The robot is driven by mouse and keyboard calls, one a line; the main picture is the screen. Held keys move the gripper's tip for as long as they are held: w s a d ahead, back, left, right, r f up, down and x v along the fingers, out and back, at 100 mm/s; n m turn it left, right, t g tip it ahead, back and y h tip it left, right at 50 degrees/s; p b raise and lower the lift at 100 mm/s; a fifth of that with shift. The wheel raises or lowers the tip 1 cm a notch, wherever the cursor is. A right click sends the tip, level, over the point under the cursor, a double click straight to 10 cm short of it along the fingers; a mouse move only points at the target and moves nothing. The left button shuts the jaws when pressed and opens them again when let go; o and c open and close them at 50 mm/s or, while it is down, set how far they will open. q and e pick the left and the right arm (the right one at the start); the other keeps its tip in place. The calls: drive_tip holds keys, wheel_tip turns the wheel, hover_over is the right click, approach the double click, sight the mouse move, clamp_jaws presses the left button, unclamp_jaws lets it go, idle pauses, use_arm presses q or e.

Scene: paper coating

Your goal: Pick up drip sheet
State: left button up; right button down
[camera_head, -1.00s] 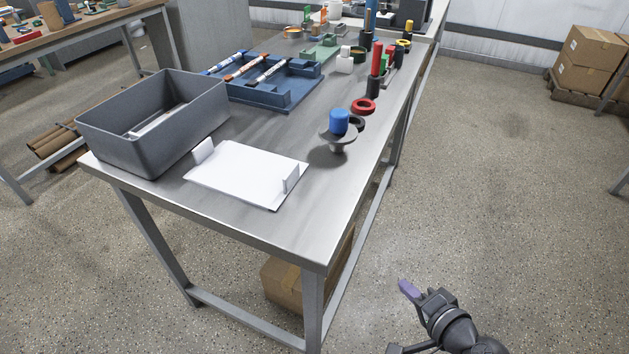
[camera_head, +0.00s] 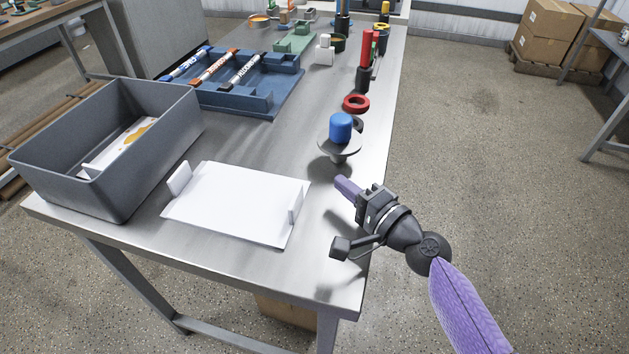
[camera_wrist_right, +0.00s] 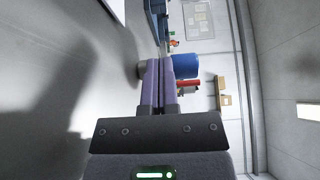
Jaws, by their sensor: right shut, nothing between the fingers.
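A white drip sheet (camera_head: 235,203) lies flat near the front edge of the steel table, with an upright white tab at its left and right ends. My right gripper (camera_head: 341,183) is to the right of the sheet, near the table's right edge, apart from the sheet. In the right wrist view its two purple fingers (camera_wrist_right: 160,82) are together with nothing between them. A white corner (camera_wrist_right: 116,9) at the top of that view may be the sheet; I cannot tell. My left gripper is not in view.
A grey bin (camera_head: 118,182) holding a stained white sheet (camera_head: 118,146) stands left of the drip sheet. A blue cylinder (camera_head: 341,127) sits on a round grey stand (camera_head: 338,152) just beyond my right gripper. A blue tray (camera_head: 262,102) with pens and a red ring (camera_head: 356,103) are farther back.

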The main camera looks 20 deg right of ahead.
sight(294, 206)
drive_tip(key=shift+x, duration=1.05)
drive_tip(key=a+p, duration=0.1)
drive_tip(key=a, duration=0.2)
drive_tip(key=shift+s+a, duration=0.15)
drive_tip(key=shift+a, duration=0.3)
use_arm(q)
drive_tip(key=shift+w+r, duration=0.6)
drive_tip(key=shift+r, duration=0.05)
use_arm(e)
drive_tip(key=shift+a, duration=0.1)
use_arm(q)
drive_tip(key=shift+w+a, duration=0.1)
use_arm(e)
drive_tip(key=a, duration=0.1)
drive_tip(key=a+p, duration=0.1)
drive_tip(key=a, duration=0.2)
drive_tip(key=shift+s+a, duration=0.35)
drive_tip(key=shift+a, duration=0.35)
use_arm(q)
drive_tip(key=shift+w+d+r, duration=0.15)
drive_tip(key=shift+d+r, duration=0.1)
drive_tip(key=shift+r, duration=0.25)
